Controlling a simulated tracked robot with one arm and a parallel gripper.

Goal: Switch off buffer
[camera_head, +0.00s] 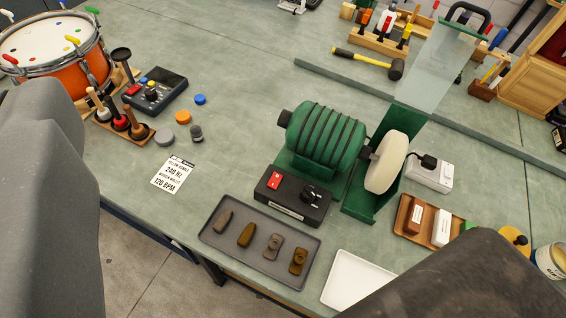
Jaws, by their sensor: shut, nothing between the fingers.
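The buffer has a ribbed green motor (325,138) and a pale round buffing wheel (386,162) on its right, on the bench. I cannot tell the switch's position or whether the wheel is turning. A clear shield (432,65) on a green guard stands behind the wheel. My gripper is not recognisable in view; grey parts, likely mine, cover the left edge and lower right corner.
A grey tray (218,238) with several small parts lies before the control box, and a white tray (357,280) to its right. A wooden tray (404,220) holds bars. A drum (52,44) stands far left.

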